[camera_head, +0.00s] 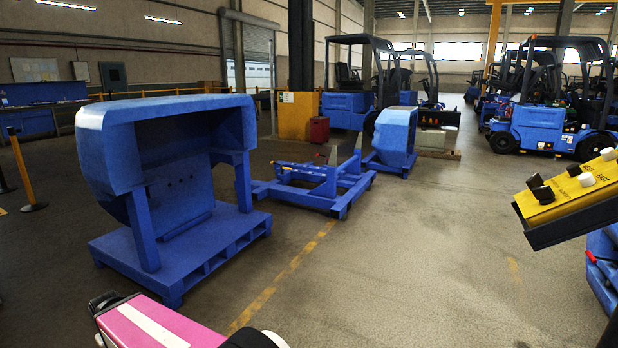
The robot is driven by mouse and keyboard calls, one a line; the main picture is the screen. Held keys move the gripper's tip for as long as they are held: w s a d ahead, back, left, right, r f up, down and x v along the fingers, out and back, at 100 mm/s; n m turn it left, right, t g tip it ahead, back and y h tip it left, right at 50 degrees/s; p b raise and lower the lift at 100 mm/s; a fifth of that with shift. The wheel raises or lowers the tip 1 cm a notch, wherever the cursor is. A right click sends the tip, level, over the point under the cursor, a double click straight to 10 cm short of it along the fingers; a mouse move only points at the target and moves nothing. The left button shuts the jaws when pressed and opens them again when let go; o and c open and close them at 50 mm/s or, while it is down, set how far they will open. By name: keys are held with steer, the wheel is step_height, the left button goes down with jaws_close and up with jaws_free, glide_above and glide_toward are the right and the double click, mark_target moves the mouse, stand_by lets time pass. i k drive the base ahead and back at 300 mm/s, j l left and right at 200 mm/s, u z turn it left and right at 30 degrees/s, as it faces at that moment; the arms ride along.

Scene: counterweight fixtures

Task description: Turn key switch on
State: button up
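A yellow control panel (572,192) with a dark underside is at the right edge of the head view, tilted and cut off by the frame. Several small black and white knobs stand on it, such as a black knob (543,194) and a white knob (587,179). Dark lettering on the panel is too small to read surely. I cannot tell which of these, if any, is the key switch, or how it is set. A pink and white part with black ends shows at the bottom, probably my own arm. My gripper's fingers are not visible.
A large blue counterweight fixture (172,228) on a blue pallet base stands at left. A low blue frame (310,190) and a smaller blue fixture (393,137) stand beyond it. Blue forklifts (540,127) are at the back. Open concrete floor lies in the middle, with a yellow line.

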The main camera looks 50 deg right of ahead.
mark_target(536, 180)
steer(key=i+z, duration=0.1)
steer(key=z, duration=0.3)
steer(key=i+z, duration=0.1)
steer(key=z, duration=0.3)
steer(key=j+z, duration=0.1)
steer(key=z, duration=0.3)
steer(key=i+j+z, duration=0.1)
steer(key=z, duration=2.85)
steer(key=j, duration=0.1)
